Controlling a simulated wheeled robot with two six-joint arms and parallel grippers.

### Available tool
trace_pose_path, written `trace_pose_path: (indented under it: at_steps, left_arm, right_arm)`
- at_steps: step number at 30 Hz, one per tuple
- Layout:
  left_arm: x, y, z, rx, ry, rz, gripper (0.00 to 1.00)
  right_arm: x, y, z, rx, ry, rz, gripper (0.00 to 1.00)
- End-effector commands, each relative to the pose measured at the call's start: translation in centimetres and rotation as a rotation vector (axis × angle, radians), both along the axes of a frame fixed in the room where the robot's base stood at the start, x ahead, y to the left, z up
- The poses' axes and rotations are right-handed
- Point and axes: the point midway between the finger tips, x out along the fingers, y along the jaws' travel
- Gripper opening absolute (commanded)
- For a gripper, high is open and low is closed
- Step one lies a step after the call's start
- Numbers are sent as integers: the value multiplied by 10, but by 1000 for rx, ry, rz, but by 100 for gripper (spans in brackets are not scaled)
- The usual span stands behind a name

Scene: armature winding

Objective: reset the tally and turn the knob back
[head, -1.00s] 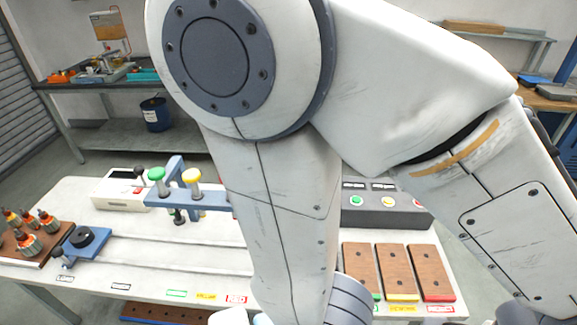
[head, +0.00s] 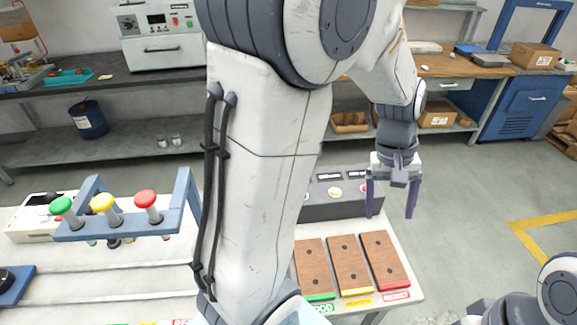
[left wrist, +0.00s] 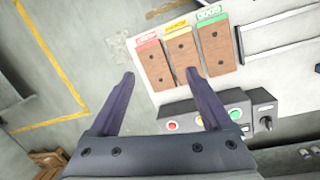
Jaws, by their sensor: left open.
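A dark control box (head: 345,206) with round buttons stands at the table's back right. In the left wrist view the box (left wrist: 190,110) shows red, yellow and green buttons, with a black knob (left wrist: 267,122) beyond the green one. In the head view my arm hides the knob. A white box (head: 30,222) with a dark knob on top stands at the left; it may be the tally, and its face is not readable. My left gripper (head: 390,214) is open and empty at the control box's right end; its fingers also show in the left wrist view (left wrist: 161,75). My right gripper is out of view.
Three wooden blocks (head: 348,265) with coloured ends lie in front of the control box. My left arm crosses the middle of the head view. Floor right of the table is clear.

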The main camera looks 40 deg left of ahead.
Motion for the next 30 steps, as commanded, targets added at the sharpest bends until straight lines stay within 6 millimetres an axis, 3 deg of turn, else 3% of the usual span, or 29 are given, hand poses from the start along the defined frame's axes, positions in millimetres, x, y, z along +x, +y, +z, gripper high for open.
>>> trace_pose_path:
  at_steps: [1, 3, 5, 9, 15, 18, 21, 24, 30]
  left_arm:
    - [17, 28, -6, -14, 20, 146, 82]
    - [37, 65, -13, -37, 42, 343, 82]
    - [49, 100, -20, -60, 63, 511, 82]
    - [62, 191, -39, -118, 104, 899, 82]
    - [41, 317, -71, -217, 155, 1404, 82]
    - [22, 363, -84, -262, 171, 1590, 82]
    - [5, 394, -94, -296, 181, 1718, 82]
    - [-5, 409, -99, -314, 187, 1787, 82]
    - [-4, 411, -115, -323, 192, 1813, 82]
  right_arm:
    - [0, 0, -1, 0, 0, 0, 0]
    - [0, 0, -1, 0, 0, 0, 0]
    - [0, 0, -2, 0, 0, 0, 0]
    - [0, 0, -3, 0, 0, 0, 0]
    - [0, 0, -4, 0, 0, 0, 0]
    - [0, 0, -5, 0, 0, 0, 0]
    - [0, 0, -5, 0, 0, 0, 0]
    - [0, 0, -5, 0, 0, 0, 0]
    - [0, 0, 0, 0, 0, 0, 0]
